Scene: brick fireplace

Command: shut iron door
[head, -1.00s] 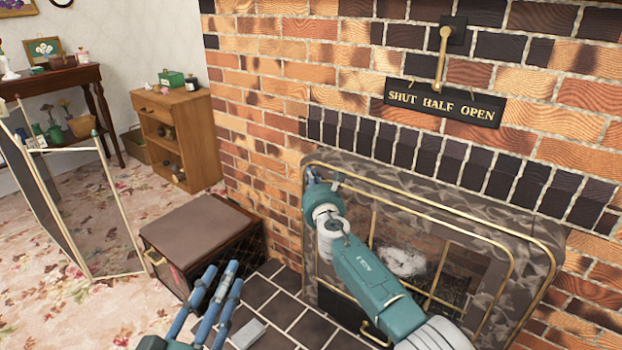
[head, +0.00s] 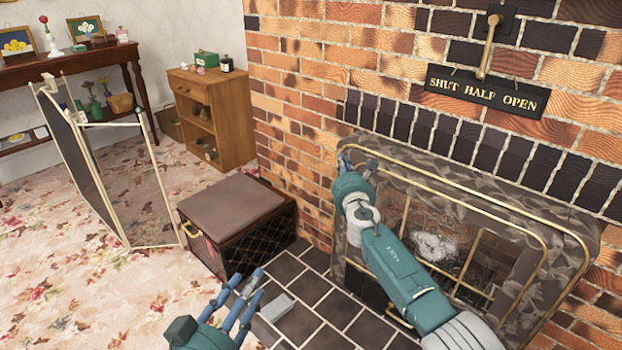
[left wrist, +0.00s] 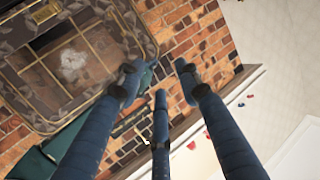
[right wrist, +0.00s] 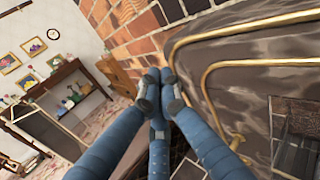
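The fireplace front (head: 378,155) is dark and marbled with brass trim. A brass-barred panel (head: 403,225) in it, seemingly the iron door, shows a pale heap behind; I cannot tell how far it stands open. My right gripper (head: 358,163) is at the front's upper left corner, its fingers partly hidden by my arm. In the right wrist view its fingertips (right wrist: 160,88) are together with nothing between them, left of the brass trim. My left gripper (head: 245,288) is low over the hearth, fingers spread and empty; they also show apart in the left wrist view (left wrist: 160,80).
A brass lever (head: 485,55) hangs above a "SHUT HALF OPEN" sign (head: 484,94), pointing towards HALF. A brown-topped box (head: 235,205) stands left of the tiled hearth (head: 335,305). A folding screen (head: 130,180) and small cabinet (head: 215,110) stand further left. Floral carpet is open between.

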